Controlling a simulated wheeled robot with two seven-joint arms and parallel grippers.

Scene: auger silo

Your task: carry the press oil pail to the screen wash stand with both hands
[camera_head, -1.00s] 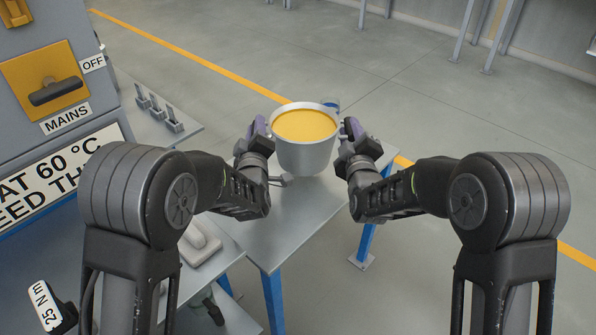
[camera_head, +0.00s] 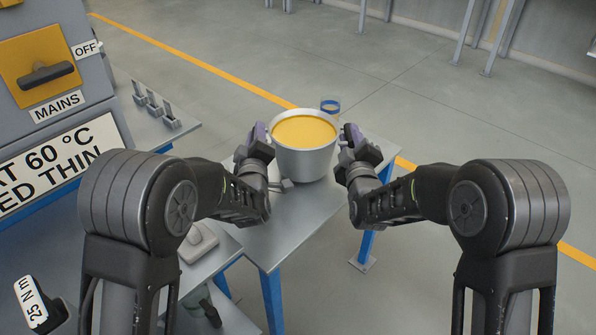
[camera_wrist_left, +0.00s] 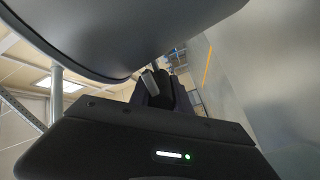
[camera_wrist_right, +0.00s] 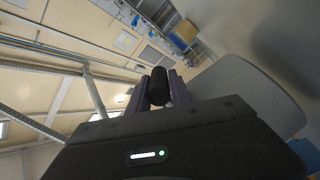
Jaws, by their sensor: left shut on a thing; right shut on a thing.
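The press oil pail (camera_head: 303,163) is a grey metal pail filled near the brim with yellow oil. It is upright between my two grippers, over a grey metal table. Whether its base touches the tabletop I cannot tell. My left gripper (camera_head: 259,137) is shut on its left side and my right gripper (camera_head: 350,138) on its right side. The right wrist view shows a dark round grip (camera_wrist_right: 159,86) between the fingers.
The grey table (camera_head: 290,232) has blue legs. At left are a cabinet with a MAINS switch (camera_head: 47,74) and upright clips (camera_head: 155,105). Floor to the right is open, with a yellow line (camera_head: 195,58).

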